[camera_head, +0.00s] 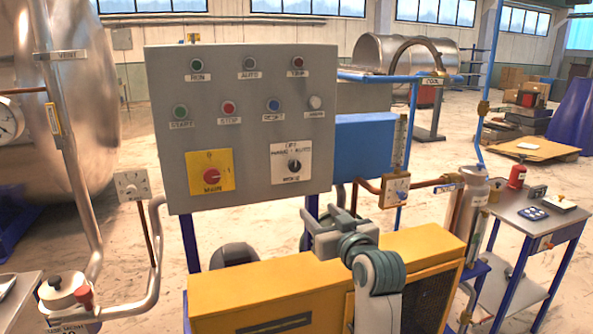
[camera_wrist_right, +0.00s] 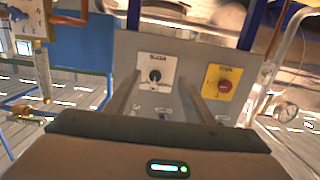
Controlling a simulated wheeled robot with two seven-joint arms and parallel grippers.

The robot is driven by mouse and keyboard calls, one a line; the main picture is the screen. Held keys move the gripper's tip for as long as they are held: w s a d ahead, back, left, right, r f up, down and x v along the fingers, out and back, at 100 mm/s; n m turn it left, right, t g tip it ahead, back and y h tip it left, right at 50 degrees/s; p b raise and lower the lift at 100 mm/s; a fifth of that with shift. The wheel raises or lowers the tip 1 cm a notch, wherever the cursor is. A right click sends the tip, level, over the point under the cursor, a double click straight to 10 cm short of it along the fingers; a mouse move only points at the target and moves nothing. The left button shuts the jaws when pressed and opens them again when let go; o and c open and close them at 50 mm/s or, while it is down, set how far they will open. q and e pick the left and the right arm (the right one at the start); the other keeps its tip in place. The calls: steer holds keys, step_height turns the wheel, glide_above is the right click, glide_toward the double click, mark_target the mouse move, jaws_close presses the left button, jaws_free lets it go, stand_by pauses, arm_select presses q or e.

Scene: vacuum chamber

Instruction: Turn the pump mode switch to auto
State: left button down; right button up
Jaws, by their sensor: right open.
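The pump mode switch (camera_head: 293,165) is a black rotary knob on a white plate, at the lower right of the grey control panel (camera_head: 240,140). The plate is lettered OFF above and MANU and AUTO below that. I cannot tell for sure where the knob points. My right gripper (camera_head: 319,212) is open and empty, below and in front of the switch, apart from it. In the right wrist view the mode switch (camera_wrist_right: 155,76) shows upside down between the two spread fingers (camera_wrist_right: 161,80), still beyond them. My left gripper is not in view.
A yellow plate with the red MAIN switch (camera_head: 211,174) sits left of the mode switch. Indicator lamps and push buttons (camera_head: 229,107) are above. A yellow pump housing (camera_head: 240,295) stands below the panel. A gauge box (camera_head: 395,190) and pipes are at the right.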

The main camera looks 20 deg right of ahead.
mark_target(296, 167)
steer(key=shift+t, duration=0.5)
steer(key=r, duration=0.3)
steer(key=w+r, duration=0.1)
steer(key=shift+d+r, duration=0.2)
steer(key=shift+d, duration=0.05)
steer(key=shift+w, duration=0.1)
steer(key=w+p, duration=0.1)
steer(key=w, duration=0.4)
steer(key=w+p, duration=0.2)
steer(key=w, duration=0.3)
steer(key=w+p, duration=0.1)
steer(key=w, duration=0.4)
steer(key=shift+w+a+p, duration=0.3)
steer(key=shift+p, duration=0.05)
steer(key=shift+w, duration=0.75)
steer(key=shift+f, duration=0.1)
steer(key=c, duration=1)
